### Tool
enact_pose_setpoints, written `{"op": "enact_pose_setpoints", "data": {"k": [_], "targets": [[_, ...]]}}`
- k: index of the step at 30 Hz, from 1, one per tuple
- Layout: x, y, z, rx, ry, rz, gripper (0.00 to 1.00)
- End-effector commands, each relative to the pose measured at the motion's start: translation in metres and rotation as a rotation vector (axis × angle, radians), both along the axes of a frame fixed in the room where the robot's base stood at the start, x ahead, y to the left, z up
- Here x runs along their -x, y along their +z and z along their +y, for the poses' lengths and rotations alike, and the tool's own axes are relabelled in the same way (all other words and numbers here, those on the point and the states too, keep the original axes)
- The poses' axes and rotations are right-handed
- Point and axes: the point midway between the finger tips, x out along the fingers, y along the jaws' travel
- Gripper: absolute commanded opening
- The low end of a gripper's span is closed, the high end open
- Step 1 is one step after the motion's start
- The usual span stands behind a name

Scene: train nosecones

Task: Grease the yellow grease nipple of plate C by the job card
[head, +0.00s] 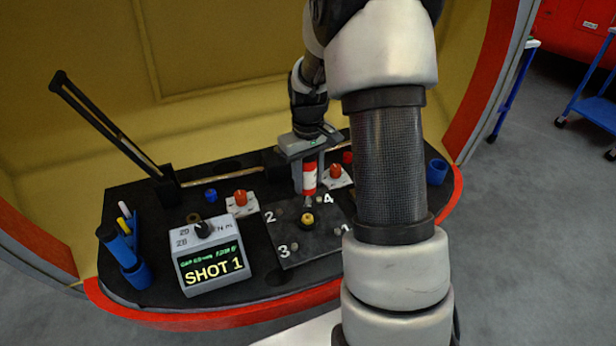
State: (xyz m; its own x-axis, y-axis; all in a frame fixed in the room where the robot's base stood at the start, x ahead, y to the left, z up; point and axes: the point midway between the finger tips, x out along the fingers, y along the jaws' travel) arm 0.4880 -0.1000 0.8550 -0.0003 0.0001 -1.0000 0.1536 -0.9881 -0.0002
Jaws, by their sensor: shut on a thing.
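My gripper (308,158) is shut on a red and white grease tool (309,182), held upright with its tip pointing down. The tip is just above or beside the yellow grease nipple (307,219); I cannot tell whether they touch. The nipple is at the middle of a dark square plate (291,252) with corner bolts and white numbers 1 to 4. No letter C is readable on the plate. A grey box (212,268) left of the plate has a knob and a screen reading "SHOT 1". I cannot make out a job card.
Red-knobbed parts on white cards stand left (240,202) and right (337,175) behind the plate. A blue cup (437,172) is at the right and a blue pen holder (120,247) at the left. A black bar (105,125) rises at the back left. My arm hides the plate's right side.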

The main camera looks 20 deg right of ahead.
Motion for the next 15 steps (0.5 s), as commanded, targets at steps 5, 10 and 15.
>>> {"op": "enact_pose_setpoints", "data": {"k": [5,10,15], "targets": [[0.000,-0.017,0.000,0.000,0.000,-0.001,0.09],[0.000,-0.030,0.000,0.000,0.000,0.000,0.09],[0.000,-0.039,0.000,0.001,0.000,-0.001,0.09]]}}
